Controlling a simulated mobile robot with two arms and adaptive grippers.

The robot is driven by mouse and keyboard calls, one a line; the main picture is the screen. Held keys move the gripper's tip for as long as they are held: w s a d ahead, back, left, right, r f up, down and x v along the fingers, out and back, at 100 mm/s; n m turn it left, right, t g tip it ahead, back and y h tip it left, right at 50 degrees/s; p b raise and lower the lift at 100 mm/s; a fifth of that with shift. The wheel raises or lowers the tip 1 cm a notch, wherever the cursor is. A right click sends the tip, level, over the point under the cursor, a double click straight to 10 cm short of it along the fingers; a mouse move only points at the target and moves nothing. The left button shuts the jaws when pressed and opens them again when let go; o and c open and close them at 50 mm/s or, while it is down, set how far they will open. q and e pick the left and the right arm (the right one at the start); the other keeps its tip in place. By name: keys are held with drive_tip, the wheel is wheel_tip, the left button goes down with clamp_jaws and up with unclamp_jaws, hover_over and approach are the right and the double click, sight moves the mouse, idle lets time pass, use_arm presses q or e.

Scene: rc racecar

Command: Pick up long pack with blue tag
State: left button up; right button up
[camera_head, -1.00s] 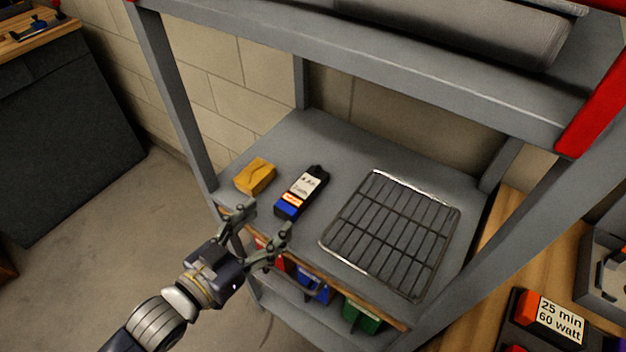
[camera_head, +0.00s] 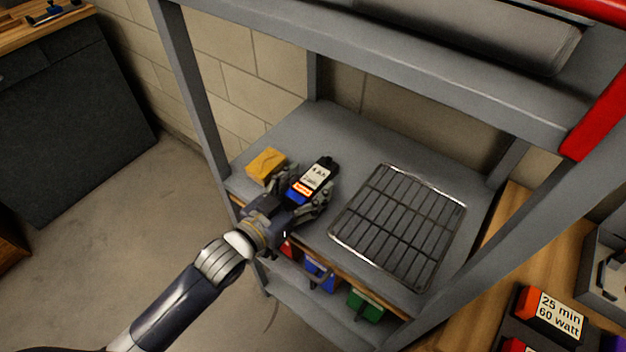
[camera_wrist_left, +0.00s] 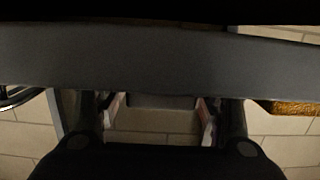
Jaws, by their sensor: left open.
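The long pack with the blue tag (camera_head: 313,178) is black with a white printed label, an orange stripe and a blue end, and lies on the grey shelf. My left gripper (camera_head: 300,190) is open at the near blue end of the pack, one finger on each side. Whether the fingers touch it I cannot tell. In the left wrist view the two open fingers (camera_wrist_left: 160,112) show apart, with a dark shape between them that is too dim to identify. My right gripper is not in view.
A yellow block (camera_head: 266,164) lies close left of the gripper. A wire rack (camera_head: 400,225) lies to the right on the shelf (camera_head: 365,150). Red, blue (camera_head: 318,276) and green bins (camera_head: 366,305) sit below. A grey upper shelf and posts frame the space.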

use_arm(q)
drive_tip(key=c, duration=1.3)
drive_tip(key=shift+c, duration=0.7)
drive_tip(key=shift+r, duration=0.1)
